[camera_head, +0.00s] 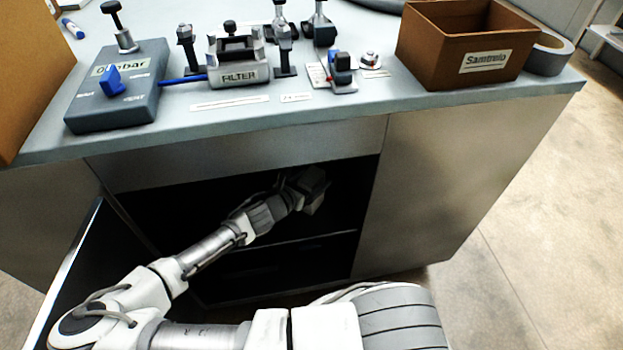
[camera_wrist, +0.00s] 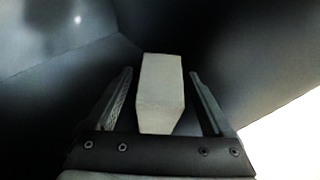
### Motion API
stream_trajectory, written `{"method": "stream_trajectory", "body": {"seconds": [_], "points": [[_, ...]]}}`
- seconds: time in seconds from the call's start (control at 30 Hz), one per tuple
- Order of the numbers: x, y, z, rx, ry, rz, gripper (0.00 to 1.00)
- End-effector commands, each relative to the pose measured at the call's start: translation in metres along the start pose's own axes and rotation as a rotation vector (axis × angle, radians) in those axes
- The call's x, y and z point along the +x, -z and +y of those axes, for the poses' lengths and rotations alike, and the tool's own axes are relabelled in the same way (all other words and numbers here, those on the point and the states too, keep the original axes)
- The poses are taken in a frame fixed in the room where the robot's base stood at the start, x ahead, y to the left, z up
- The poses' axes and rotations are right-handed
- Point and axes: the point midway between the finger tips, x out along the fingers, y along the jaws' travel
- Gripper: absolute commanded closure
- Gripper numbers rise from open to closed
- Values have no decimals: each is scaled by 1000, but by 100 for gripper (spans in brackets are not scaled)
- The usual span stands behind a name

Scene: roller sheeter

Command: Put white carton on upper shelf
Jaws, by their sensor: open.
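The white carton (camera_wrist: 160,92) stands between the two fingers of my gripper (camera_wrist: 160,105) in the wrist view. A dark gap shows on both sides of it, so the fingers are open and apart from it. In the head view my arm reaches into the dark cabinet under the counter, and my gripper (camera_head: 312,190) is at its upper compartment, above the shelf (camera_head: 300,241). The carton cannot be told apart clearly from the gripper there. What the carton's underside rests on is hidden in the wrist view.
The cabinet door (camera_head: 72,265) is open at the left. The counter (camera_head: 350,104) above carries a grey box with a blue knob (camera_head: 118,88), a filter unit (camera_head: 236,62) and a brown open box (camera_head: 462,45). The cabinet's right front panel (camera_head: 450,185) bounds the opening.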

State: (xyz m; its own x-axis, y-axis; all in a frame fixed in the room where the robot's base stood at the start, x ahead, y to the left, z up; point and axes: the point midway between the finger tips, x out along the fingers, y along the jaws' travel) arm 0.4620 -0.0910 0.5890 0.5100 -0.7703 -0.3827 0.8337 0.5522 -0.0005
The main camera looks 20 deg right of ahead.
Motion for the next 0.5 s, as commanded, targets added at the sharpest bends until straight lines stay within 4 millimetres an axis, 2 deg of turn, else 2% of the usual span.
{"method": "stream_trajectory", "body": {"seconds": [0.13,0.23,0.5], "points": [[-4,-4,0,0,-1,0,14],[-17,-5,1,0,-2,1,14],[-75,-6,2,-1,-5,3,14]]}}
